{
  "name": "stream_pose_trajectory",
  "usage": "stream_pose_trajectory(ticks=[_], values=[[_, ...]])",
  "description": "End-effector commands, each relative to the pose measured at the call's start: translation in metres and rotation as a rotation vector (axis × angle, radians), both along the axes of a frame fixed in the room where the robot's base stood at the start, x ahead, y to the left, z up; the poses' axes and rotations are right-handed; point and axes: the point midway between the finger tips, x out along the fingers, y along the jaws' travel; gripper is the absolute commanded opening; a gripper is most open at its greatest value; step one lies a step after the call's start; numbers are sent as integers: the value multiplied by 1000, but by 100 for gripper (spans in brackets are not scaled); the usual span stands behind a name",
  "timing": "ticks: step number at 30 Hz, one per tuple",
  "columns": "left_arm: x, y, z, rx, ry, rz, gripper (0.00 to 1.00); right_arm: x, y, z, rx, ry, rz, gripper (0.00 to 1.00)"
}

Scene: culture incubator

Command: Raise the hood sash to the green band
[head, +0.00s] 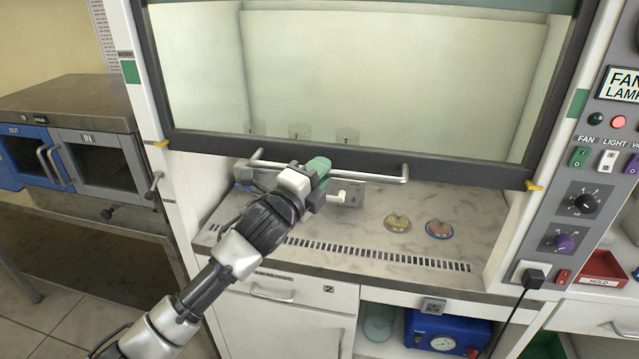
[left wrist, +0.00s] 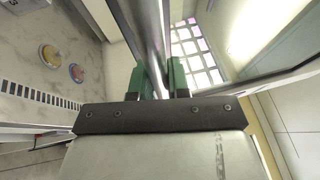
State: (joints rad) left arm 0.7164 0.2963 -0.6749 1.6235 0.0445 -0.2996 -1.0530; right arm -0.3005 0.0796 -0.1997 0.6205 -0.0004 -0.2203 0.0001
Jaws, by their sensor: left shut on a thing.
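The hood sash (head: 470,168) is a dark-framed glass panel, partly raised, with a gap open below it. A pale handle bar (head: 385,176) runs along its lower rail. My left gripper (head: 318,168) is shut on this bar, left of its middle. In the left wrist view, the bar (left wrist: 153,30) passes between the green fingers of the left gripper (left wrist: 160,80). Green bands mark the left post (head: 130,72) and right post (head: 578,103). Yellow pointers at the sash's lower left corner (head: 160,144) and lower right corner (head: 533,186) sit below the bands. My right gripper is not in view.
Two small round dishes, one yellowish (head: 397,223) and one pink and blue (head: 438,229), sit on the hood worktop (head: 340,248). Several glass beakers (head: 299,131) show behind the sash. A control panel (head: 590,200) stands at right. A blue device (head: 447,331) sits below.

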Motion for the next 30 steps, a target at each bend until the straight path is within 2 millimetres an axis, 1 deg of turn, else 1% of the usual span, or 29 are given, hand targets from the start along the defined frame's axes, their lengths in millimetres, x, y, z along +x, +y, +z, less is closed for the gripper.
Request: stream_pose_trajectory(ticks=[1, 3, 6, 9, 12, 16, 21, 30], values=[[0, 0, 36, 0, -10, -1, 0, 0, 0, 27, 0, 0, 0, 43], [0, 1, 58, 0, -9, 0, 0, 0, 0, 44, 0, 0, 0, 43], [0, 1, 87, 0, -8, 0, 0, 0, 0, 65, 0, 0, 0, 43], [0, 0, 112, -1, -7, 0, 0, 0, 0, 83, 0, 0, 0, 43], [0, 0, 132, -1, -6, 0, 0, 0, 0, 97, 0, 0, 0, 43], [0, 0, 151, 0, -4, 0, 0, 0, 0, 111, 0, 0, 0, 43], [0, 0, 164, -2, -3, 0, 0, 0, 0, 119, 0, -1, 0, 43], [0, 0, 166, -1, 0, 0, 0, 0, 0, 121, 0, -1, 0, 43]])
